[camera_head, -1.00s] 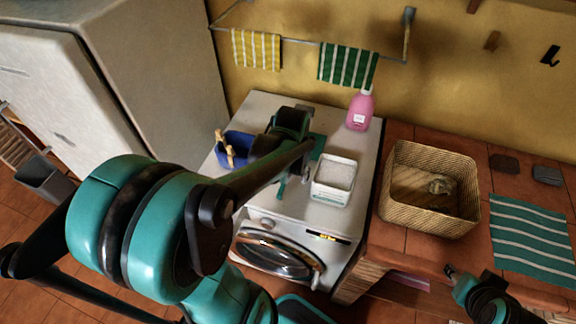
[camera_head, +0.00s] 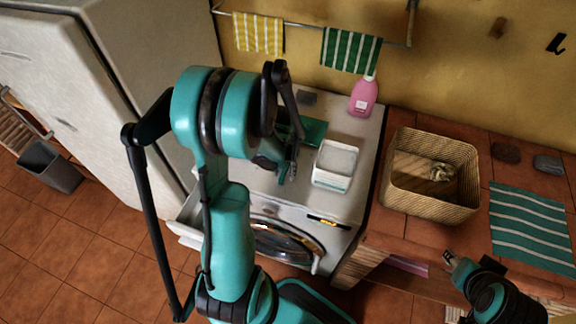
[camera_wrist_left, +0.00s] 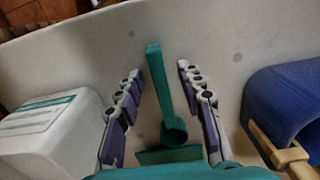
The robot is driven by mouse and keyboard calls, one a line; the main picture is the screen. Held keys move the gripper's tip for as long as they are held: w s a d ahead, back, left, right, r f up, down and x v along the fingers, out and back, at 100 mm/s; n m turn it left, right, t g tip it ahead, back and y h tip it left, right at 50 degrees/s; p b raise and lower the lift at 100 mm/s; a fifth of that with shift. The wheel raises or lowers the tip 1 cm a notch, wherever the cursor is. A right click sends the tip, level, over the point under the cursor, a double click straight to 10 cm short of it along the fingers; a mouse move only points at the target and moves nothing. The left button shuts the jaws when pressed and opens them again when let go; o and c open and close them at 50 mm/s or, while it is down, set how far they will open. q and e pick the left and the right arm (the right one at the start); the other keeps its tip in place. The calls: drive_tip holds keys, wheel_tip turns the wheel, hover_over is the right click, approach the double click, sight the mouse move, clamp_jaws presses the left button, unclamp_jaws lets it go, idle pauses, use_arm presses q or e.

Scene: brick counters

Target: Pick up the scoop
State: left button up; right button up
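The green scoop (camera_wrist_left: 158,85) lies on the white top of the washing machine (camera_head: 352,205). In the left wrist view its handle points up the picture and its round bowl is lower down. My left gripper (camera_wrist_left: 158,72) is open, with one finger on each side of the scoop and visible gaps to both. In the head view my left gripper (camera_head: 290,160) is over the machine top, and the arm hides much of that spot. A white box of powder (camera_head: 333,182) stands right of it. My right gripper (camera_head: 449,259) is at the lower right, too small to read.
A blue container (camera_wrist_left: 285,85) with a wooden handle stands on the scoop's other side. A green flat thing (camera_head: 314,130) and a pink bottle (camera_head: 363,97) are behind. A wicker basket (camera_head: 430,208) and a striped cloth (camera_head: 531,230) are on the right counter.

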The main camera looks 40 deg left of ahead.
use_arm(q)
clamp_jaws()
wheel_tip(320, 180, up, 10)
drive_tip(key=p, duration=0.3)
idle(0.4)
